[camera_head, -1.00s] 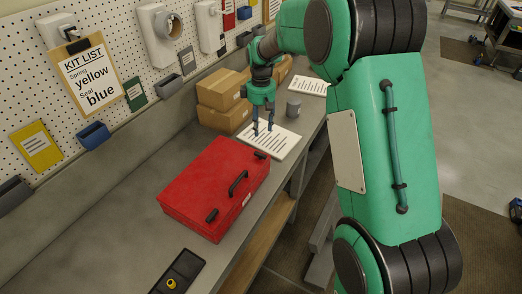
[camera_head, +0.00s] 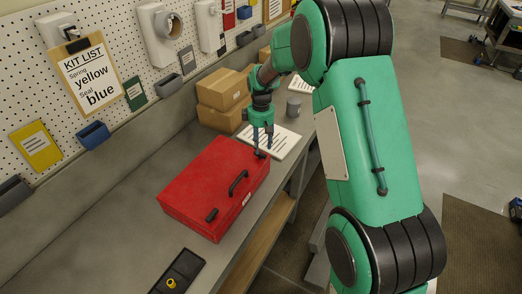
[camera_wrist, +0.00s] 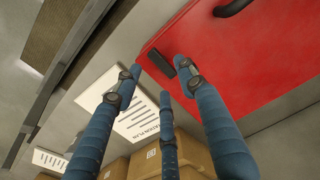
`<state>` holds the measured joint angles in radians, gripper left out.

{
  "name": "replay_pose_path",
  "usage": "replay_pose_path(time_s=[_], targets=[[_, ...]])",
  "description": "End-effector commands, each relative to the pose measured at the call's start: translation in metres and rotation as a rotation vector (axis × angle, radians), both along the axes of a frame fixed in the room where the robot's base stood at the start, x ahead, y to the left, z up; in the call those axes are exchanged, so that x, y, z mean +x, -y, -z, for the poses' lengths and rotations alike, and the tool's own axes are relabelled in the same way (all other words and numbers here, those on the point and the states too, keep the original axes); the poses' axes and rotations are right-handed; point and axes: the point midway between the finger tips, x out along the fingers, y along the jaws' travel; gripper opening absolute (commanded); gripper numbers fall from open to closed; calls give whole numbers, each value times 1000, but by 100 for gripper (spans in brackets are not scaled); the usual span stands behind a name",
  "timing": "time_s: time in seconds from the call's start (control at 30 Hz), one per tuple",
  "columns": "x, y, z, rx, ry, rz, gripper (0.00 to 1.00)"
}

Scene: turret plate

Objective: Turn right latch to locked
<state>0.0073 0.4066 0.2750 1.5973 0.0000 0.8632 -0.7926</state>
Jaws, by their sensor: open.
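A closed red case (camera_head: 205,185) lies on the bench, with a dark handle (camera_head: 238,183) on its front edge. One dark latch (camera_head: 212,215) is at its near end. The right latch (camera_head: 262,154) is at the far end, partly behind my gripper (camera_head: 262,146). My gripper points down over that end, open and empty. In the wrist view, the right latch (camera_wrist: 160,62) is a dark bar at the edge of the red lid (camera_wrist: 240,65), just beyond my fingertips (camera_wrist: 157,80). Contact with it cannot be told.
A printed sheet (camera_head: 283,142) lies behind the case, with cardboard boxes (camera_head: 220,90) and a grey cup (camera_head: 294,107) nearby. A black tray (camera_head: 190,264) holding a yellow piece (camera_head: 171,283) sits at the near end. The pegboard wall runs along the left.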

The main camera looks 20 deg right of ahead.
Motion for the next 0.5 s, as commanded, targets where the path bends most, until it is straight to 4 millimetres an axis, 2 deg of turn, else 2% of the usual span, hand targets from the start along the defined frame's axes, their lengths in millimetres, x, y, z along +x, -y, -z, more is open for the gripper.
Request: replay_pose_path(time_s=[0.03,0.2,0.5], targets=[[-1,0,8,0,-3,0,41],[0,0,26,0,-1,0,41],[0,0,38,0,1,0,41]])
